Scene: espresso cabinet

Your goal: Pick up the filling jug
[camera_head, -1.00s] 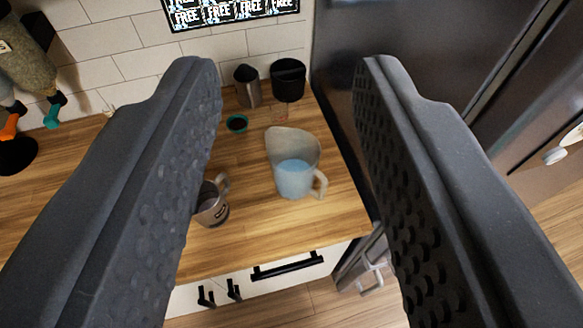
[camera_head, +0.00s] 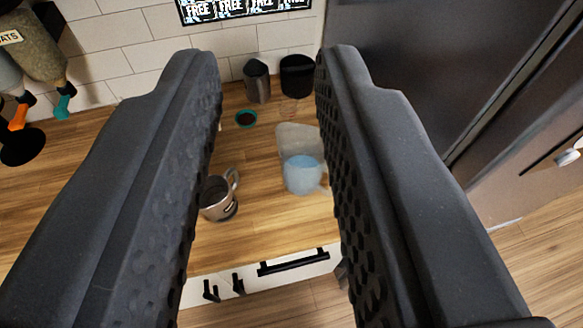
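The filling jug (camera_head: 301,160) is a clear jug with light blue liquid in it. It stands on the wooden counter, right of the picture's middle, with its handle toward the lower right. The right finger partly covers its right side. My gripper (camera_head: 268,62) is open, with two dark, bumpy fingers on either side of the view. It is empty, and the jug shows in the gap between the fingers, farther off and apart from them.
A metal cup (camera_head: 218,198) stands left of the jug, partly behind the left finger. A dark fridge (camera_head: 425,70) rises at the right. Dispensers (camera_head: 35,50) hang at left.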

